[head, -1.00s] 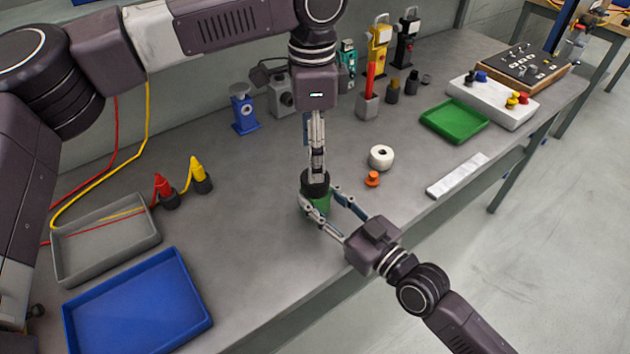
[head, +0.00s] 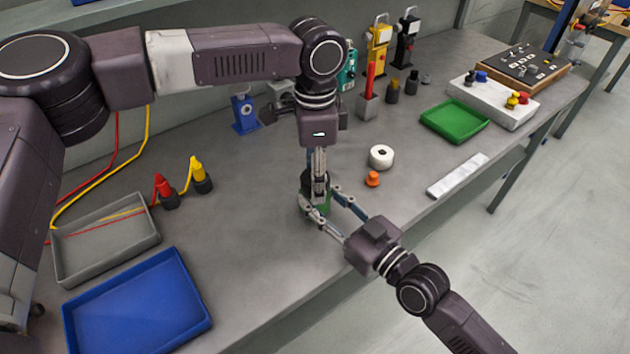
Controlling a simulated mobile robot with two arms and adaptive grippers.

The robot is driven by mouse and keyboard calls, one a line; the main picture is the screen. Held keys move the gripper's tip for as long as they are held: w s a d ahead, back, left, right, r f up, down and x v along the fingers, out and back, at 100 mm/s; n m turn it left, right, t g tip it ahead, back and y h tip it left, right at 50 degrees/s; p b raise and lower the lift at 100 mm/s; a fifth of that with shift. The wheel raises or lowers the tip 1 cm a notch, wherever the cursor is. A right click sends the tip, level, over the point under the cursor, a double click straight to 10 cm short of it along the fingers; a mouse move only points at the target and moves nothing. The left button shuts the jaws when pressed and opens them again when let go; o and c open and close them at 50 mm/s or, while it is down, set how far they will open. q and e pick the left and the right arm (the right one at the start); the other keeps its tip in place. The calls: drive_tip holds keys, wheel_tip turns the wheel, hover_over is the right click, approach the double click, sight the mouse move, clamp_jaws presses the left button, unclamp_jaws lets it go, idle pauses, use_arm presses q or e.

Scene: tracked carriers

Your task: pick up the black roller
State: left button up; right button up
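The black roller (head: 306,180) stands upright at the middle of the bench, seen as a dark cylinder above a green part (head: 323,209). My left gripper (head: 319,194) points straight down over it, its fingers now overlapping the black part and hiding much of it. Its fingers are seen nearly edge-on, so whether they are closed on the roller cannot be told. My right gripper (head: 318,200) comes from the lower right, with one finger on each side of the green part, and appears closed on it.
A white ring (head: 381,157) and an orange piece (head: 373,179) lie to the right. A green tray (head: 455,121) is farther right. A grey tray (head: 75,270) and a blue tray (head: 190,338) are at the left. Bottles and instruments stand along the back.

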use_arm(q)
drive_tip(key=c, duration=0.9)
wheel_tip(320, 180, up, 10)
drive_tip(key=shift+r, duration=0.1)
use_arm(e)
drive_tip(key=o, duration=1.5)
